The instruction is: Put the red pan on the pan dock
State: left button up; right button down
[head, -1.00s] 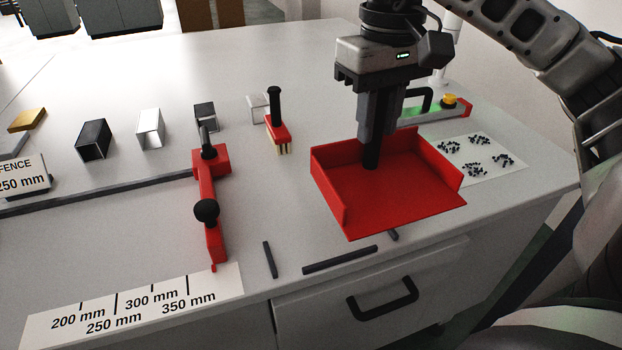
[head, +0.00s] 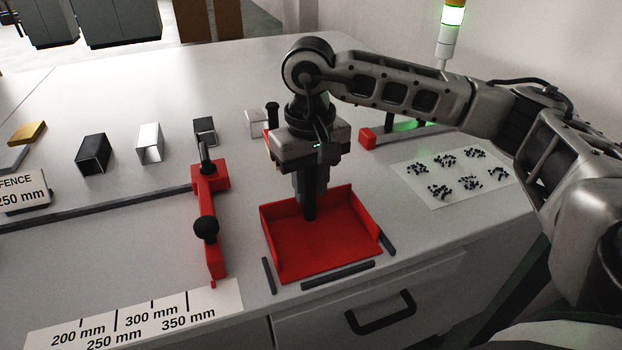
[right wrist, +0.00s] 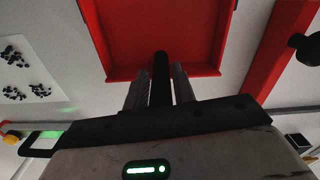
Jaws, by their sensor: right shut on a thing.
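The red pan (head: 330,248) is an open tray with raised walls at the back and sides and an upright black handle post (head: 309,205). My right gripper (head: 308,192) is shut on this post from above. The pan dock is marked by dark strips: one on the left (head: 268,275), one in front (head: 338,275) and one on the right (head: 388,243). The pan is between these strips, its front edge close behind the front strip. I cannot tell whether its bottom touches the table. In the right wrist view the pan (right wrist: 160,35) fills the top middle. My left gripper is not in view.
A red clamp with black knobs (head: 210,215) stands left of the pan. A brush (head: 272,115) is partly hidden behind my right gripper. A white sheet with black piles (head: 450,180) lies at right. A drawer handle (head: 380,312) is below the front edge.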

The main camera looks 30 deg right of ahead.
jog(key=shift+f, duration=0.2)
jog(key=c, duration=1.1)
grip_release()
jog(key=shift+r, duration=0.1)
jog(key=shift+c, duration=0.2)
jog(key=shift+r, duration=0.35)
notch_tip(320, 180, up, 12)
jog(key=shift+a+f, duration=0.1)
jog(key=shift+f, duration=0.05)
